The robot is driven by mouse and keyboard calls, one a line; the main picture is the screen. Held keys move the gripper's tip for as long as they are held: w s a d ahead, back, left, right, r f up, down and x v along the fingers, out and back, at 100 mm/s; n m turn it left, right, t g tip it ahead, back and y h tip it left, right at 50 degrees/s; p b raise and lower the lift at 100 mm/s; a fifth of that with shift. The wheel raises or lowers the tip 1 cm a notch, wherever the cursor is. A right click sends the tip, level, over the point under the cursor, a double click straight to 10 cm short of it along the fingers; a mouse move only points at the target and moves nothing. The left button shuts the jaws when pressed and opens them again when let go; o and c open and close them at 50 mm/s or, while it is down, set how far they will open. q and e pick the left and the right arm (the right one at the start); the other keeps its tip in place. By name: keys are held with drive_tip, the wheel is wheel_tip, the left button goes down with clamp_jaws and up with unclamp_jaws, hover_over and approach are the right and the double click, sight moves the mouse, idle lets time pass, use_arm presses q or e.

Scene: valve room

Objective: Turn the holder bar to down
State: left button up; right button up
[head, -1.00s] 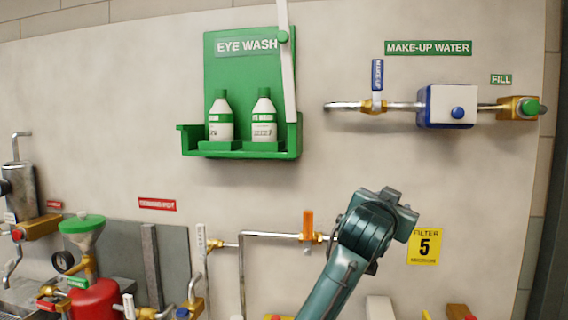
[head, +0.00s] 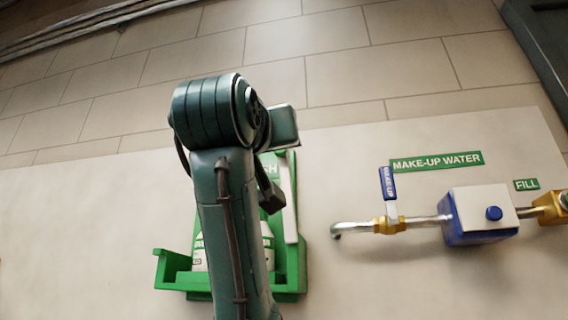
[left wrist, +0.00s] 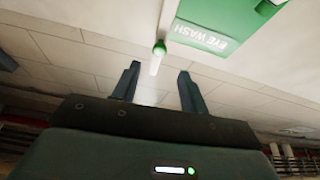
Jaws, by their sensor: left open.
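The white holder bar (head: 290,195) stands near upright on the right side of the green eye wash station (head: 175,275) in the head view. In the left wrist view, tilted over, the bar (left wrist: 168,18) runs past a green knob (left wrist: 159,47) toward the gap between my fingers. My left gripper (left wrist: 158,76) is open, its two fingers apart, near the bar; I cannot tell whether they touch it. My right gripper is in neither view.
A MAKE-UP WATER sign (head: 437,161) hangs at the right above a pipe with a blue-handled valve (head: 388,184) and a blue-and-white box (head: 480,215). White bottles (head: 198,250) sit in the station, mostly hidden. The wall left of the station is clear.

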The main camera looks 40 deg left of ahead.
sight(283, 167)
use_arm(q)
drive_tip(key=p+x, duration=0.3)
drive_tip(key=x, duration=0.9)
drive_tip(key=shift+r, duration=0.15)
drive_tip(key=shift+c, duration=0.4)
clamp_jaws()
